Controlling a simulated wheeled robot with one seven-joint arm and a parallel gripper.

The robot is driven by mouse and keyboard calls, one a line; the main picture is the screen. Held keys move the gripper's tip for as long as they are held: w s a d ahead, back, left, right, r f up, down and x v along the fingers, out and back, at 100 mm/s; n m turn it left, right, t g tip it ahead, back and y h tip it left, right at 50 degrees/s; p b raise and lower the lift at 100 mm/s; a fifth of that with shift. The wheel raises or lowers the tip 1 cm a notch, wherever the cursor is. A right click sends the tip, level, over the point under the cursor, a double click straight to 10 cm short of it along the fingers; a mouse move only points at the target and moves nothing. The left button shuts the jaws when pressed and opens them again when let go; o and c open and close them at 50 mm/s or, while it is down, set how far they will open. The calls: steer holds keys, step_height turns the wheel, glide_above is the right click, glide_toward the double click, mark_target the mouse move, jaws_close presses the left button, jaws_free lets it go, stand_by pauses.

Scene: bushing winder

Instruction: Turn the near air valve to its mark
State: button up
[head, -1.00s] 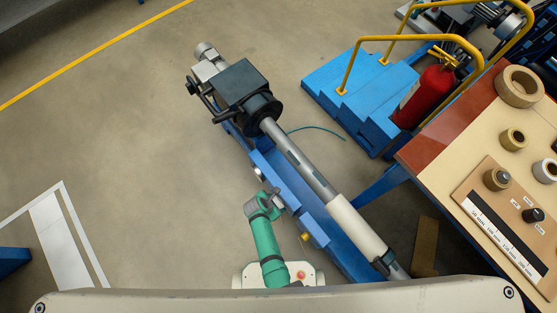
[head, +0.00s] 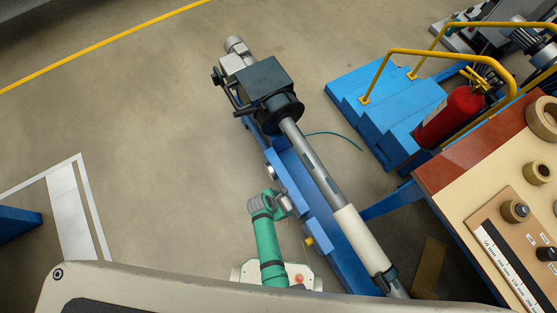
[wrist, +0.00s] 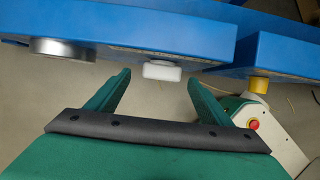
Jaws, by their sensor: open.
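In the wrist view a white knob (wrist: 162,70) sticks out of the blue beam's side, just beyond and between my fingertips. A yellow knob (wrist: 259,84) sits on the beam to the right, and a round silver fitting (wrist: 62,47) to the left. The pictures do not make clear which one is the near air valve. My gripper (wrist: 160,80) is open, its fingers pointing at the white knob with nothing held. In the head view my gripper (head: 289,204) is beside the beam, and the yellow knob (head: 309,241) shows lower down. The marks cannot be made out.
The blue winder beam (head: 290,185) runs under a long shaft (head: 315,170) from the dark gearbox (head: 265,85). Blue steps (head: 375,100), a red fire extinguisher (head: 450,115) and a control desk (head: 475,190) stand right.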

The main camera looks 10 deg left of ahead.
steer(key=v, duration=0.7)
steer(key=shift+f, duration=0.1)
stand_by(0.4)
